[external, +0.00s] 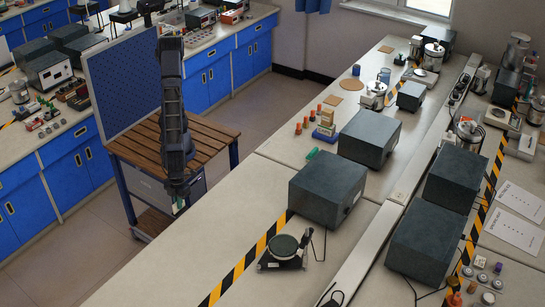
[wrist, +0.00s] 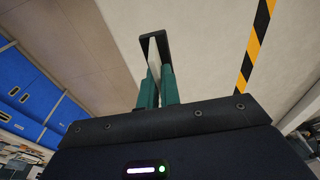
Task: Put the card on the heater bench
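My gripper (external: 177,193) hangs pointing down in the external view, over the gap between the wooden-topped table and the long pale bench (external: 150,284). In the wrist view its two teal fingers (wrist: 158,88) are close together around a thin, pale, dark-edged piece (wrist: 154,56), which appears to be the card. It is seen nearly edge-on and sticks out past the fingertips; a small pale bit of it (external: 180,206) shows in the external view. The card touches nothing else that I can see. I cannot tell for certain which surface is the heater bench.
On the pale bench stand a dark box (external: 327,190), another dark box (external: 369,137) and a low device with a round plate (external: 284,247). A yellow-black stripe (external: 246,262) crosses the bench. The slatted table (external: 205,135) has a blue pegboard (external: 122,82). The bench's near-left part is clear.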

